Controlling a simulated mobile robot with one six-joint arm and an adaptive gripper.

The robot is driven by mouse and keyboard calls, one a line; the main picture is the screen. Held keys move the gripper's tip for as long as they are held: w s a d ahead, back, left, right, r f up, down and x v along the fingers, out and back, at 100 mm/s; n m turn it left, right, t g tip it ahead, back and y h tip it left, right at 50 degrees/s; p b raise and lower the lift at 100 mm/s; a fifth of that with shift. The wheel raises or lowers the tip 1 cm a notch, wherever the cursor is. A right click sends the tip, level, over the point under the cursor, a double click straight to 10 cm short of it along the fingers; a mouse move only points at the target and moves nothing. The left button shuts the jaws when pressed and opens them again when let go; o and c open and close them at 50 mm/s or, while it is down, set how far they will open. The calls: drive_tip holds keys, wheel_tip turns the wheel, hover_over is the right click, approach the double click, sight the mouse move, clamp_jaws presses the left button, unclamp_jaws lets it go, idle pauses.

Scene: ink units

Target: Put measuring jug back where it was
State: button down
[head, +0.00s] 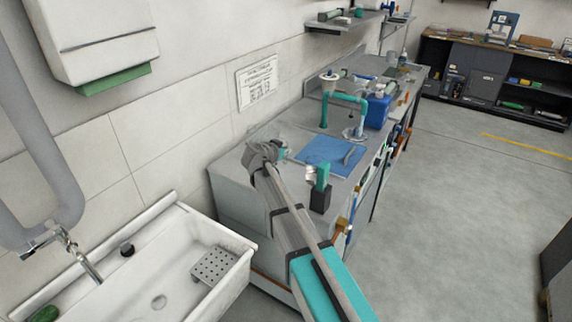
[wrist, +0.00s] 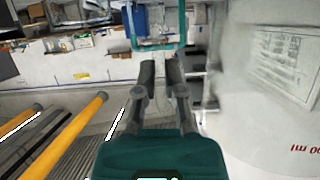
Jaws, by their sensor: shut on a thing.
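My gripper (head: 268,153) is above the near end of the grey bench, close to the tiled wall. In the wrist view, its two dark fingers (wrist: 158,68) are close together, shut on the measuring jug. The pale, see-through jug (wrist: 285,150) fills the lower right of the wrist view, very near the camera, with upside-down "ml" lettering. The grip point on it is hard to make out. In the head view I cannot clearly tell the jug from the grey wrist parts.
A blue mat (head: 328,152) lies on the bench, with a teal pipe frame (head: 345,98) and a blue container (head: 377,112) behind it. A white sink (head: 175,265) is at lower left. A notice (head: 257,82) hangs on the wall. Open floor lies right of the bench.

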drive_tip(key=shift+w+f, duration=0.35)
drive_tip(key=shift+f, duration=0.05)
drive_tip(key=shift+w+a+f+b, duration=0.1)
drive_tip(key=shift+w+f+b, duration=0.1)
drive_tip(key=shift+f+b, duration=0.9)
drive_tip(key=shift+w+f+b, duration=0.15)
drive_tip(key=shift+f+b, duration=0.8)
drive_tip(key=shift+b, duration=0.15)
drive_tip(key=shift+f, duration=0.1)
drive_tip(key=c, duration=0.8)
unclamp_jaws()
drive_tip(key=shift+o, duration=0.2)
